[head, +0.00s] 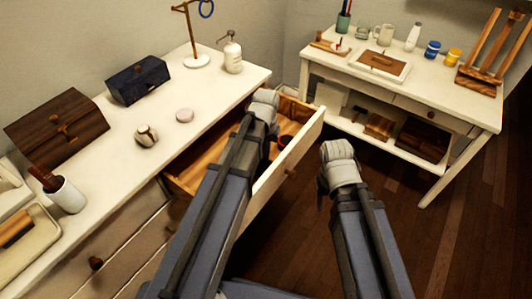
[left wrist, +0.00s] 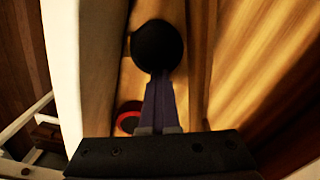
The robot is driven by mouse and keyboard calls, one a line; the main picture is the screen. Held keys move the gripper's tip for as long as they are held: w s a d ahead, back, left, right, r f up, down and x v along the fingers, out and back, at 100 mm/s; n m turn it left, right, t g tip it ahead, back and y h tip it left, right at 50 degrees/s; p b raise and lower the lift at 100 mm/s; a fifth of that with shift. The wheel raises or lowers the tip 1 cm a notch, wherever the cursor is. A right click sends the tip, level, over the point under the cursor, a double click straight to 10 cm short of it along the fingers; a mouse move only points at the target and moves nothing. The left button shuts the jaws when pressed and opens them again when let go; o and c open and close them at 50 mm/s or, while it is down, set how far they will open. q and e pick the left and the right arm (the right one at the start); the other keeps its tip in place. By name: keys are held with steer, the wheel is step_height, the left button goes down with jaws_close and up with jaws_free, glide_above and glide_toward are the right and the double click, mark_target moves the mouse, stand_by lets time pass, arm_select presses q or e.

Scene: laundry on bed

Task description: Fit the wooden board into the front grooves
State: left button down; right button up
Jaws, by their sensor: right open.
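The open drawer (head: 293,166) has a wooden inside. I cannot pick out the wooden board for certain; a thin upright wooden strip (left wrist: 200,62) shows in the left wrist view beside bare wood. No grooves can be made out. My left gripper (left wrist: 160,78) reaches over the drawer; its narrow fingers are close together, with a dark round knob-like thing (left wrist: 157,46) at their tips, seemingly held. In the head view my arm hides these fingers. My right gripper (head: 323,190) is open and empty to the right of the drawer, above the floor.
A red-rimmed dark round object (left wrist: 128,118) lies in the drawer. The white dresser top (head: 108,192) carries a dark blue box (head: 137,80), a wooden box (head: 57,128) and a pump bottle (head: 232,56). A white table (head: 440,105) stands at the back right. The floor between is free.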

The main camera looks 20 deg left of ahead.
arm_select(q)
steer(key=c, duration=0.9)
jaws_free()
steer(key=shift+r, duration=0.15)
steer(key=r+p, duration=0.3)
steer(key=p, duration=0.1)
steer(key=r+p, duration=0.4)
steer(key=shift+s+a+r, duration=0.15)
steer(key=shift+a+r, duration=0.05)
steer(key=shift+r, duration=0.05)
